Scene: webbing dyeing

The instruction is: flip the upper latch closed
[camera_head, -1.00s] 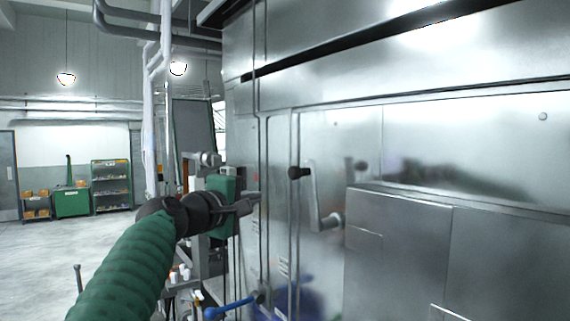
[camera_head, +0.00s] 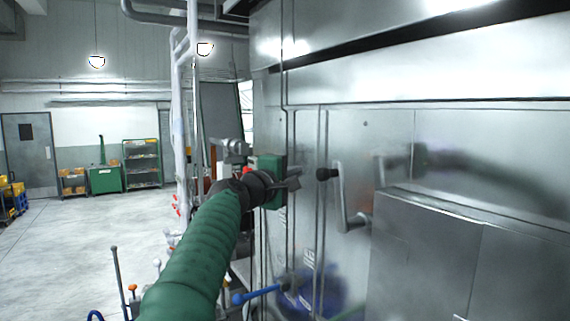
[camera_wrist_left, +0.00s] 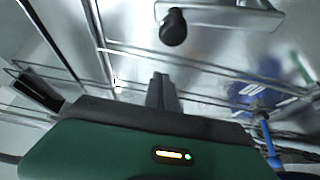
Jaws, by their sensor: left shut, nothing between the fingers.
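The upper latch appears to be a bent metal handle (camera_head: 345,200) with a black knob (camera_head: 327,174) on the steel front. The knob (camera_wrist_left: 173,27) and part of the handle (camera_wrist_left: 215,11) also show near the top of the left wrist view. My left gripper (camera_head: 294,183) comes in from the left on a green-sleeved arm. It is shut and empty, just left of the knob and slightly lower, apparently apart from it. In the left wrist view, its closed fingers (camera_wrist_left: 162,91) point toward the steel below the knob. My right gripper is not in view.
A lower lever with a blue grip (camera_head: 256,294) sticks out left below my gripper. Steel panels (camera_head: 425,260) jut out at the right. Vertical rods run beside the handle. White pipes (camera_head: 178,110) stand left. Open floor (camera_head: 70,250) lies at far left.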

